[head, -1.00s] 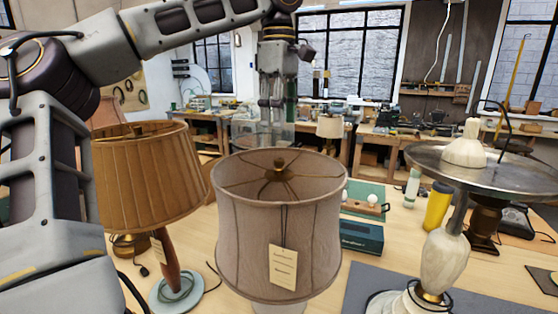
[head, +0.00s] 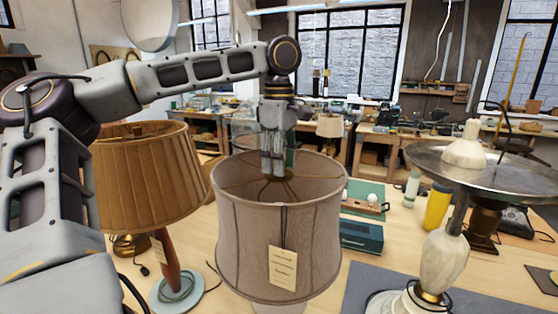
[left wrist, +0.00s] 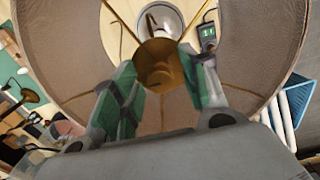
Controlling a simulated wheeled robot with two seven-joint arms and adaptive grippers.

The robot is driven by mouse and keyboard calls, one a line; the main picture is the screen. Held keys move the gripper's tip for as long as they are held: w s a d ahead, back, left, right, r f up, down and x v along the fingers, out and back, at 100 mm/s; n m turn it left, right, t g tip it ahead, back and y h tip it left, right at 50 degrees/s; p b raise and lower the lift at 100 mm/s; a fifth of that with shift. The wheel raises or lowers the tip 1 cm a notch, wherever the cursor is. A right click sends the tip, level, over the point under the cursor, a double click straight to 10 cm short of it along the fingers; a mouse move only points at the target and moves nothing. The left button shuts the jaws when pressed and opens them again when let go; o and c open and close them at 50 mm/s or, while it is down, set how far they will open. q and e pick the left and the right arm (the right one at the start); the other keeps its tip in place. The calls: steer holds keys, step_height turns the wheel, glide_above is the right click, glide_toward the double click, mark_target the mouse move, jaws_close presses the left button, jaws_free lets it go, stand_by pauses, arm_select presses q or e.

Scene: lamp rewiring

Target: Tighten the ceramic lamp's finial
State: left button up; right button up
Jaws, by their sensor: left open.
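A lamp with a taupe fabric shade (head: 280,235) and a hanging paper tag stands at the middle front. Only a pale piece of its base shows under the shade. Its brass finial (left wrist: 158,66) sits at the centre of the shade's spokes. In the head view the finial is mostly hidden by my left gripper (head: 273,168), which points straight down into the shade's top opening. In the left wrist view its green-padded fingers are open on either side of the finial. I cannot tell whether they touch it. My right gripper is not in view.
A lamp with a pleated tan shade (head: 150,180) stands close on the left. A pale lamp with a wide metal disc (head: 480,170) stands on the right. A teal box (head: 361,236) and a yellow bottle (head: 437,206) are behind on the wooden table.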

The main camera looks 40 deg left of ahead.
arm_select(q)
steer(key=shift+f, duration=0.1)
jaws_close()
stand_by(0.3)
